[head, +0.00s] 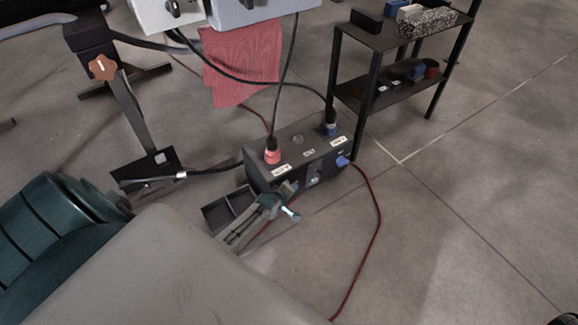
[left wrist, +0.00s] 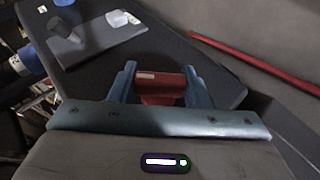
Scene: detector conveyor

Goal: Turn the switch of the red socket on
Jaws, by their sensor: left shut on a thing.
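My right gripper is out of view.
A blue socket (head: 342,161) is on the front face, right of my gripper. A red cable (head: 378,215) runs over the floor. A black shelf (head: 372,42) stands behind right, and a red cloth (head: 240,65) hangs behind.

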